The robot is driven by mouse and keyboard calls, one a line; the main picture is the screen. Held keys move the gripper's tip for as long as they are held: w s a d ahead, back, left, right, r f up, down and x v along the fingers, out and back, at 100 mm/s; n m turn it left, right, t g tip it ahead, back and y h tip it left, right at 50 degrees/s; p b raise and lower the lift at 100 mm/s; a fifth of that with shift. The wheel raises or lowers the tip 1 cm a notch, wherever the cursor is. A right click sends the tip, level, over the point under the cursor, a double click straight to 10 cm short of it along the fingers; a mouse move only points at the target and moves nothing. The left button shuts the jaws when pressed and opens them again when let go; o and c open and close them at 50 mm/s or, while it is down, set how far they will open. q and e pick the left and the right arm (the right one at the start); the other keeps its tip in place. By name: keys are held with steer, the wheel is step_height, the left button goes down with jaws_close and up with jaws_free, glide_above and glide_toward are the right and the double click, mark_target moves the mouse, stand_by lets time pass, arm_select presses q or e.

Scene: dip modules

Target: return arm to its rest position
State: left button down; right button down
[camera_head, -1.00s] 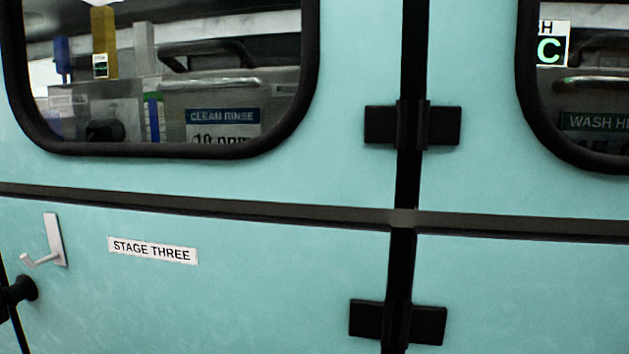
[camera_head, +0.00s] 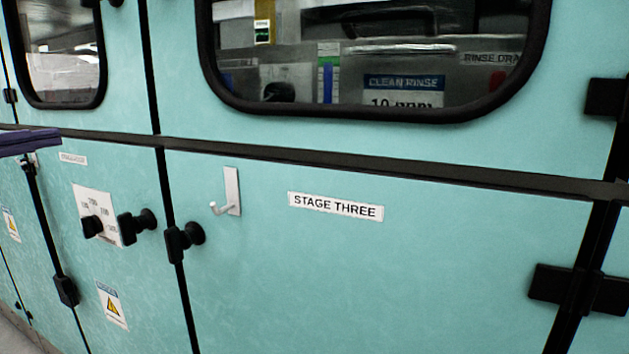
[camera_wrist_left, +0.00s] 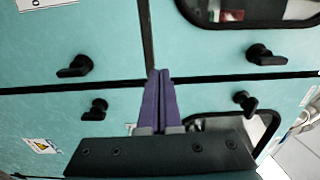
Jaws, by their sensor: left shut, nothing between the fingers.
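My left gripper (camera_head: 48,138) shows at the left edge of the head view as a purple piece in front of the teal panels. In the left wrist view, its two purple fingers (camera_wrist_left: 160,78) lie side by side, shut, with nothing between them. The fingers point at a dark seam between teal panels. Most of the left arm is out of the head view. My right gripper is in neither view.
A teal cabinet wall fills the head view. It has a metal hook (camera_head: 232,192), a "STAGE THREE" label (camera_head: 335,206), a white dial plate (camera_head: 98,216) and black latches (camera_head: 182,241). Windows sit above, with a "CLEAN RINSE" sign (camera_head: 403,88) behind one.

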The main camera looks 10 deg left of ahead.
arm_select(q)
steer(key=s+d+f+n+g+y+p, duration=0.2)
steer(key=s+d+f+n+y+p, duration=0.1)
steer(key=d+f+n+p, duration=0.25)
steer(key=s+d+f+n+g+y+p, duration=0.2)
steer(key=s+d+n+y+p, duration=0.15)
steer(key=d+n, duration=0.4)
steer(key=s+d+r+n+g+h+p, duration=0.1)
steer(key=s+d+n+g+p, duration=0.35)
steer(key=s, duration=0.65)
steer(key=s+d+r+n+g+p, duration=0.1)
steer(key=s+d+g+p, duration=0.2)
steer(key=s+d+g, duration=0.55)
steer(key=s+r+t+p, duration=0.1)
steer(key=s+r+p, duration=0.1)
steer(key=r+p, duration=1.6)
steer(key=s+a+r+t+p, duration=0.1)
steer(key=s+r+t+p, duration=0.1)
steer(key=r+p, duration=1.7)
steer(key=shift+r, duration=0.5)
steer(key=shift+f+n+h, duration=0.1)
steer(key=shift+n+h, duration=0.15)
